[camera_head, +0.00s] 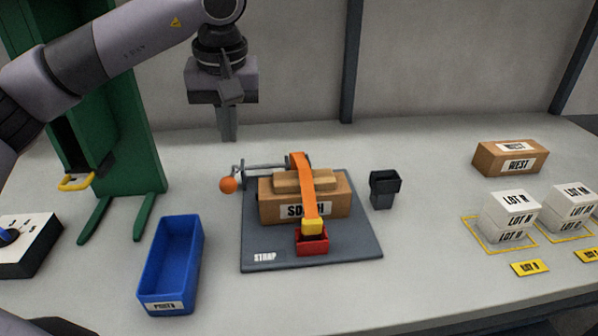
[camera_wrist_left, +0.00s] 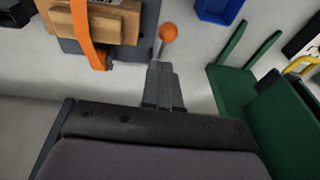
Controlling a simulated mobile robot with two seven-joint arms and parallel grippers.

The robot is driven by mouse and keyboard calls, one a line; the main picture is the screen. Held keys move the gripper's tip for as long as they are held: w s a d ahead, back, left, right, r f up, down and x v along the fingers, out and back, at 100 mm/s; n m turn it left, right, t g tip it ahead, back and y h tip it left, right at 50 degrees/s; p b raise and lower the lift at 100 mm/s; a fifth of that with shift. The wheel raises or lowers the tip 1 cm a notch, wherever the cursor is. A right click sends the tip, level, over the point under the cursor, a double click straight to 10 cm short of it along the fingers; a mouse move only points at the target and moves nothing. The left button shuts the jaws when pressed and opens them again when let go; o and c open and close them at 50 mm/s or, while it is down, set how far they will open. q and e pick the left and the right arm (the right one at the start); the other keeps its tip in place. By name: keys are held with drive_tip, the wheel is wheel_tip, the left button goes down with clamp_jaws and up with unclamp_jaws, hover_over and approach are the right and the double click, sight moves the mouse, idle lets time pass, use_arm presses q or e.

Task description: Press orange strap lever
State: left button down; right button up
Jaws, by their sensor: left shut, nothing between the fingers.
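The strap lever is a metal rod (camera_head: 262,166) with an orange ball knob (camera_head: 228,185) at its left end, at the back left of the dark strap mat (camera_head: 262,240). The knob also shows in the left wrist view (camera_wrist_left: 168,32). An orange strap (camera_head: 305,185) runs over a cardboard box (camera_head: 335,205) to a red buckle block (camera_head: 312,243) with a yellow top. My left gripper (camera_head: 228,138) is shut and empty, pointing down above and behind the knob, apart from it. Its fingers (camera_wrist_left: 162,85) show below the knob in the wrist view. My right gripper is not in view.
A blue bin (camera_head: 150,285) stands left of the mat, and a green stand (camera_head: 130,140) is further left. A black cup (camera_head: 383,188) stands right of the mat. A box marked WEST (camera_head: 490,158) and white lot boxes (camera_head: 510,212) are at the right.

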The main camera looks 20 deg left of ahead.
use_arm(q)
drive_tip(key=w+a+r+g+h+p, duration=0.1)
drive_tip(key=w+a+r+g+p, duration=0.1)
drive_tip(key=w, duration=0.5)
drive_tip(key=shift+a+r+g+h, duration=0.4)
drive_tip(key=shift+a+r+g, duration=0.3)
drive_tip(key=shift+a+r, duration=0.35)
drive_tip(key=shift+w+d+r, duration=0.1)
drive_tip(key=shift+d, duration=0.05)
drive_tip(key=s+f+b, duration=0.1)
drive_tip(key=s+f, duration=0.1)
drive_tip(key=f, duration=0.4)
drive_tip(key=s+d+f+b, duration=0.1)
drive_tip(key=s+f, duration=0.1)
drive_tip(key=f, duration=0.4)
drive_tip(key=shift+s, duration=0.35)
drive_tip(key=shift+f, duration=0.1)
